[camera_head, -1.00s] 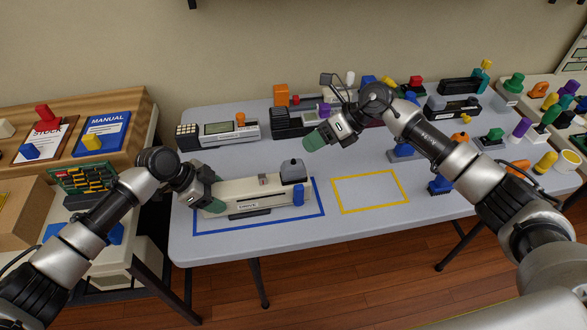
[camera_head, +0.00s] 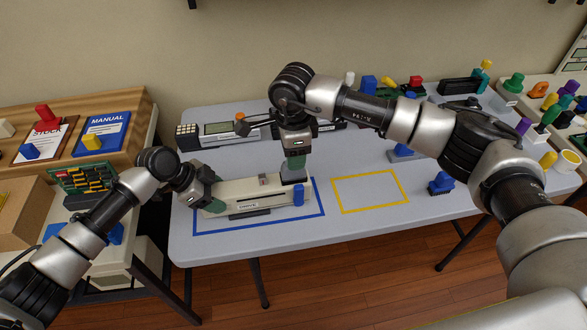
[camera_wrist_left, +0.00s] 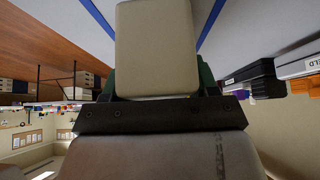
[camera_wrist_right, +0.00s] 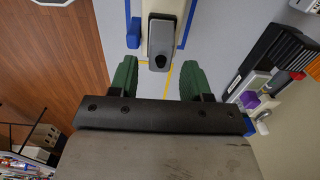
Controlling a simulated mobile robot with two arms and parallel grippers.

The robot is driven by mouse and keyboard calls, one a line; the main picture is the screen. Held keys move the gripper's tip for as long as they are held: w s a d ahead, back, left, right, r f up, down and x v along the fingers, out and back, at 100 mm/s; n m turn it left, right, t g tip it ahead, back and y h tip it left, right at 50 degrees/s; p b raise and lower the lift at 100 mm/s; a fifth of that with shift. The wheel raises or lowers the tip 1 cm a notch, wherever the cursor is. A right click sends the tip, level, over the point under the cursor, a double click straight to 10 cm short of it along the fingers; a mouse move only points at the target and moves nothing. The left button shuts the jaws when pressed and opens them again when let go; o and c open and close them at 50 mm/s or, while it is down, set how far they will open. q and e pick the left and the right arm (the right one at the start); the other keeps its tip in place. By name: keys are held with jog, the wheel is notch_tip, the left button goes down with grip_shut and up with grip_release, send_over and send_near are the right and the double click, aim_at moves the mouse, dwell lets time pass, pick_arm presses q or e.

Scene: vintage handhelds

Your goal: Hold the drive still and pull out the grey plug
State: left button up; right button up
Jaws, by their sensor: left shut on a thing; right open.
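The drive (camera_head: 258,194) is a long cream block with a "DRIVE" label, lying inside the blue outline on the table. My left gripper (camera_head: 212,192) is shut on the drive's left end; the left wrist view shows the cream end (camera_wrist_left: 157,50) between its fingers. The grey plug sits at the drive's right end and is mostly hidden by my right gripper (camera_head: 294,168) in the head view. In the right wrist view the grey plug (camera_wrist_right: 162,36) lies ahead of the right gripper's open green fingers (camera_wrist_right: 154,80), roughly centred between them.
A blue plug (camera_head: 298,195) stands at the drive's front right. The yellow outline (camera_head: 370,191) to the right is empty. Handhelds such as the one at the back left (camera_head: 222,132) line the table's rear. A blue plug on a base (camera_head: 441,184) stands further right.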

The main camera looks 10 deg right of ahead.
jog(key=shift+f, duration=2.2)
jog(key=shift+c, duration=0.2)
grip_shut()
